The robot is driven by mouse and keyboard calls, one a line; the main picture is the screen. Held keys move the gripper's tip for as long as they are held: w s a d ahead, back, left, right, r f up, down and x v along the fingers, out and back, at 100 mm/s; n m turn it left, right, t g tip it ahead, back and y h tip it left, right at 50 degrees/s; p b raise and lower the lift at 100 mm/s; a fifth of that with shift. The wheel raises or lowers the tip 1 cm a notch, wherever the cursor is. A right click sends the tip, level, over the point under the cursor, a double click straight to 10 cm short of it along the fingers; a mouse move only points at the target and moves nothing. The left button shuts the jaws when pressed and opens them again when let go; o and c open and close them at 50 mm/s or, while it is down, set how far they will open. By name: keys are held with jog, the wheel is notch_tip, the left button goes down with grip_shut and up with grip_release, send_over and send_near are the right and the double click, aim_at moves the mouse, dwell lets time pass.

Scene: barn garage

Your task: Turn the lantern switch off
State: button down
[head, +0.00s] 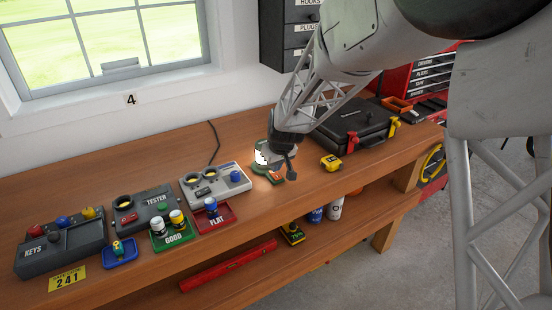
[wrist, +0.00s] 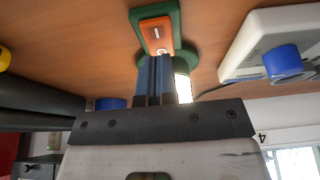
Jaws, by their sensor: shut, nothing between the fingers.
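The lantern (head: 261,156) stands on the bench, its lamp glowing white, partly hidden behind my gripper in the head view. In the wrist view its green base (wrist: 136,17) carries an orange switch plate (wrist: 146,37) with a small white mark, and the lit lamp (wrist: 184,88) shows behind my fingers. My gripper (wrist: 160,57) is shut and empty, its fingertips at the lower edge of the switch plate. I cannot tell whether they touch it. In the head view the switch plate (head: 275,176) shows in front of the lantern, close to my gripper.
A white panel with a blue knob (head: 236,176) stands left of the lantern. A yellow tape measure (head: 331,163) and a black case (head: 350,132) are to the right. Red (head: 226,216) and green trays (head: 187,237) lie nearer the front edge. Some bench in front is clear.

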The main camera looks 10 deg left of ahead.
jog(key=shift+f, duration=0.3)
jog(key=shift+w+a+f, duration=0.15)
jog(key=shift+f, duration=0.3)
jog(key=shift+s, duration=0.25)
jog(key=shift+s+d+f, duration=0.1)
jog(key=shift+s+d, duration=0.35)
jog(key=shift+d, duration=0.2)
